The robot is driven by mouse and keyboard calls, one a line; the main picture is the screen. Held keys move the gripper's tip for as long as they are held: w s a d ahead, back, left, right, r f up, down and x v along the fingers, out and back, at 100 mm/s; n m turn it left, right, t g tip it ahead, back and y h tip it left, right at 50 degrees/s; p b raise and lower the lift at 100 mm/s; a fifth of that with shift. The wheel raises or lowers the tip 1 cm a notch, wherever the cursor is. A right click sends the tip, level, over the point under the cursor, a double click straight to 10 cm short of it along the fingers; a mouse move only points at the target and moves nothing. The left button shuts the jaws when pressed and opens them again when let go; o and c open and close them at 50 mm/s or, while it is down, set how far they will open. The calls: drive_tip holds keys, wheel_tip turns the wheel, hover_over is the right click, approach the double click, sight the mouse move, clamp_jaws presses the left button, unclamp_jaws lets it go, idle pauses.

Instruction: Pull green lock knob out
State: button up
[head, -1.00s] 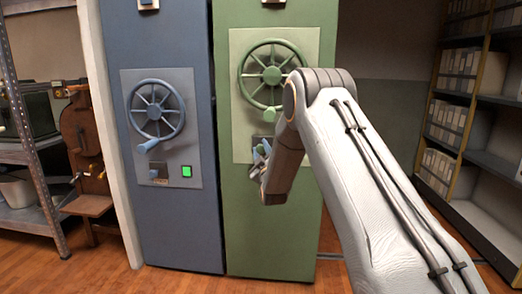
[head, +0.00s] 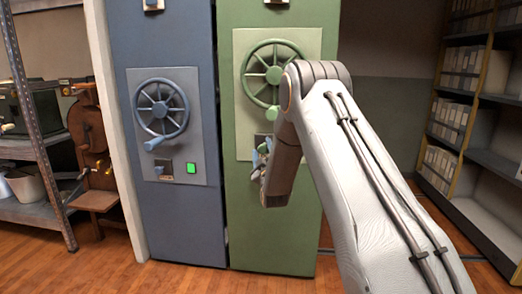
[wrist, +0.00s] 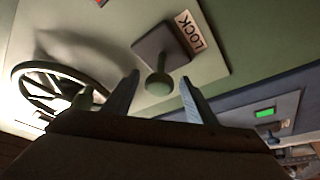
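The green lock knob (wrist: 158,83) sticks out on a short stem from a dark square plate (wrist: 162,50) beside a label reading LOCK (wrist: 190,31). My gripper (wrist: 160,78) is open in the wrist view, one finger on each side of the knob in the picture. There are gaps between the knob and both fingers, and I cannot tell how deep it sits between them. In the head view my gripper (head: 262,160) is low on the green door (head: 277,225), below its handwheel (head: 272,75), and my arm hides part of that area.
A blue door (head: 183,228) with its own handwheel (head: 160,108) and a lit green square (head: 191,168) stands at the left. The green handwheel's rim (wrist: 85,65) is close to my gripper at the left of the wrist view. Shelves (head: 470,120) stand at the right.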

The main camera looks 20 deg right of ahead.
drive_tip(key=v, duration=0.7)
drive_tip(key=shift+s+p, duration=0.4)
drive_tip(key=shift+f, duration=0.1)
